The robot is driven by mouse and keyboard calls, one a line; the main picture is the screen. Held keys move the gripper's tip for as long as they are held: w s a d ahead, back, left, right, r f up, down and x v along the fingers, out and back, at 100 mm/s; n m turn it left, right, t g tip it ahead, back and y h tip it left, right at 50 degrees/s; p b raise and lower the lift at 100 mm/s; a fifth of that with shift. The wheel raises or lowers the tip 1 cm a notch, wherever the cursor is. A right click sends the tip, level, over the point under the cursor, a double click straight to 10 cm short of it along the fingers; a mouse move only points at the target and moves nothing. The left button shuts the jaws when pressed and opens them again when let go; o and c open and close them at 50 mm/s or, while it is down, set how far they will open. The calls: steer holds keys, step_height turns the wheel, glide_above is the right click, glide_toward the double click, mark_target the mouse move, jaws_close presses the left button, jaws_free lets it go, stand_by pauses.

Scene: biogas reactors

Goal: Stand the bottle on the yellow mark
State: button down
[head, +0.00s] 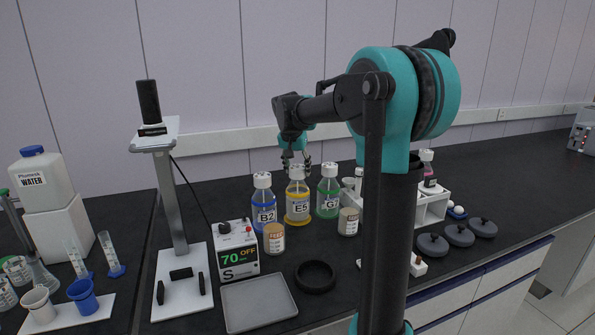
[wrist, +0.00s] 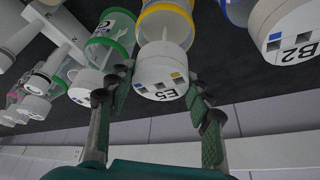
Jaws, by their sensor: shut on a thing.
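The bottle labelled E5 (head: 297,205) has a white cap and stands upright between the blue B2 bottle (head: 264,207) and the green G bottle (head: 328,198). Yellow shows around its base in the head view; I cannot tell whether this is a mark under it or part of the bottle. My gripper (head: 296,168) comes down from above and is shut on the E5 bottle at its cap. In the wrist view my gripper's fingers (wrist: 158,100) lie on either side of the E5 cap (wrist: 158,78). The counter beneath the bottle is mostly hidden.
Two small tan-labelled jars (head: 274,238) (head: 348,221) stand in front of the bottles. A hotplate controller (head: 236,250), a grey tray (head: 258,303) and a black ring (head: 315,276) are nearer. A white rack (head: 432,208) and dark lids (head: 459,235) stand right.

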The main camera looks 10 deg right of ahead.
steer(key=shift+f, duration=0.45)
steer(key=c, duration=0.7)
jaws_free()
steer(key=v, duration=1.2)
steer(key=shift+o, duration=0.6)
